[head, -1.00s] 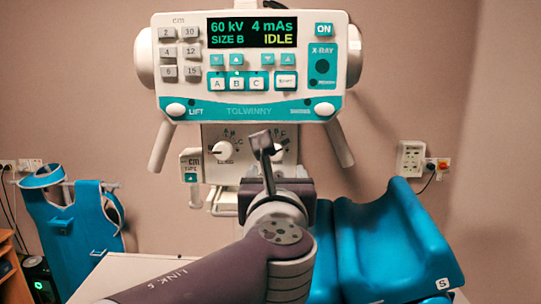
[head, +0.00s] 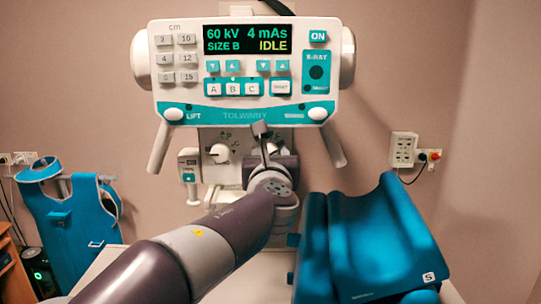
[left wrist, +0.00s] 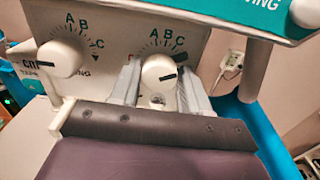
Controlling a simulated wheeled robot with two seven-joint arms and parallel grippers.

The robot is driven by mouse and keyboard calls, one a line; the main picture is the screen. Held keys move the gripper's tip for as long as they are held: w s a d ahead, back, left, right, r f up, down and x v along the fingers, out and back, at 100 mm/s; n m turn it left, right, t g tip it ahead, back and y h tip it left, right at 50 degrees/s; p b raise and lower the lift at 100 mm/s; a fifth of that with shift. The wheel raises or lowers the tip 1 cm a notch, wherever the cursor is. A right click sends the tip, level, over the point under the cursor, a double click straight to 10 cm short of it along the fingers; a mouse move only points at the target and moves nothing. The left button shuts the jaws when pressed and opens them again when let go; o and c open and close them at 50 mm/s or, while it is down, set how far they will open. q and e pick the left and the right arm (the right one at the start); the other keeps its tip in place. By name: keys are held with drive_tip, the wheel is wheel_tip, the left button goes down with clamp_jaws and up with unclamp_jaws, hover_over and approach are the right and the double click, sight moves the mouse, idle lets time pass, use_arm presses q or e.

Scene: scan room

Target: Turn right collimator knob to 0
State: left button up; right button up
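The right collimator knob (left wrist: 158,71) is white and round, with a dark mark on its lower right side. Letters A, B and C and tick marks arc above it. My left gripper (head: 261,130) is in front of the collimator panel (head: 238,140) and hides most of this knob in the head view. In the left wrist view, the two pale fingers of my left gripper (left wrist: 159,69) stand apart, one on each side of the knob. I cannot tell whether they touch it. The left knob (left wrist: 61,57) sits apart to the left. My right gripper is not in view.
The control console (head: 238,70) hangs just above the panel, showing 60 kV, 4 mAs and IDLE. Its two handles (head: 159,148) slope down beside the panel. A blue positioning cushion (head: 365,240) lies right of my arm. A blue apron (head: 70,215) hangs at the left.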

use_arm(q)
drive_tip(key=shift+a, duration=0.1)
drive_tip(key=c, duration=0.6)
drive_tip(key=shift+o, duration=0.2)
drive_tip(key=shift+n+b, duration=8.1)
drive_tip(key=shift+n, duration=6.8)
